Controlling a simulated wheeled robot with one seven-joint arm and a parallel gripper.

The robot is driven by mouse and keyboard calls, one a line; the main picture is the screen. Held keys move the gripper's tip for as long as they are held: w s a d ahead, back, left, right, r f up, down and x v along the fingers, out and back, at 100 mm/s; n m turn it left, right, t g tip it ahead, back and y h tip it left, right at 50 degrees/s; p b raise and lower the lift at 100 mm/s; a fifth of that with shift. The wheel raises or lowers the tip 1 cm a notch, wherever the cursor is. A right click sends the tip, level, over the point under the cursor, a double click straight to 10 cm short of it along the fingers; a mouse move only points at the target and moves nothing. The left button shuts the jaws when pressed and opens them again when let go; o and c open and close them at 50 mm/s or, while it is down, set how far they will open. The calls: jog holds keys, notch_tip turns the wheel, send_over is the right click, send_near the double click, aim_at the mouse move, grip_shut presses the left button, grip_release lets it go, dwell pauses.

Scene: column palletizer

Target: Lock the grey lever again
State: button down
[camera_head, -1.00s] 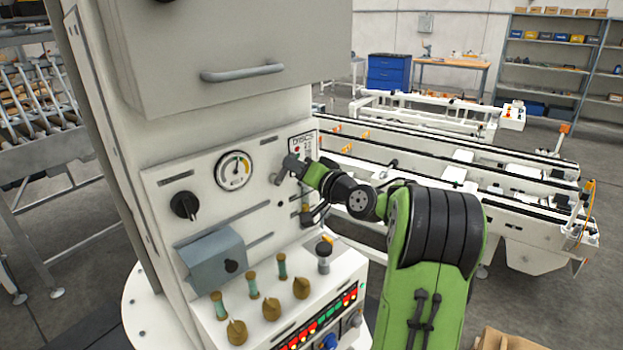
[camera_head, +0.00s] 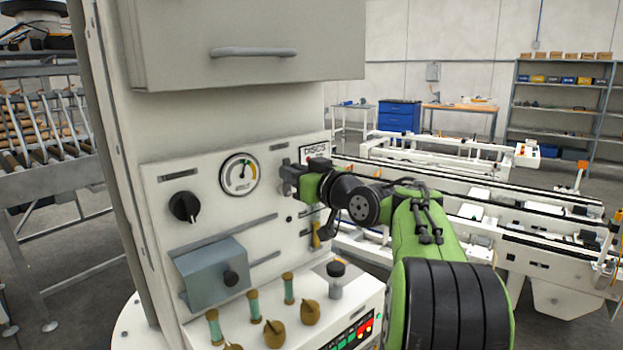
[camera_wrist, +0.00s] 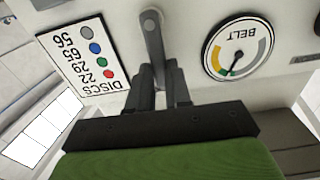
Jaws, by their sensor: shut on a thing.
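The grey lever (camera_wrist: 155,42) shows in the wrist view, hanging in the picture from a round pivot on the white panel, between the DISCS sign and the BELT gauge. My gripper (camera_wrist: 160,80) is shut on the lever's free end, with one dark finger on each side. In the head view my gripper (camera_head: 290,178) is against the panel, right of the gauge. There it hides most of the lever, so the lever's angle is hard to tell.
The DISCS sign (camera_wrist: 83,58) and BELT gauge (camera_wrist: 238,50) flank the lever. On the panel are a black knob (camera_head: 185,207), a grey-blue box (camera_head: 212,273) and a yellow handle (camera_head: 316,236). A cabinet handle (camera_head: 253,53) sticks out above. Brass knobs stand below.

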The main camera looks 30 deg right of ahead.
jog(key=shift+a+r+n, duration=0.4)
jog(key=c, duration=1)
grip_release()
jog(key=shift+a, duration=0.15)
jog(key=shift+c, duration=0.2)
jog(key=shift+f, duration=0.15)
jog(key=shift+d, duration=0.2)
jog(key=s, duration=0.8)
jog(key=shift+a, duration=0.15)
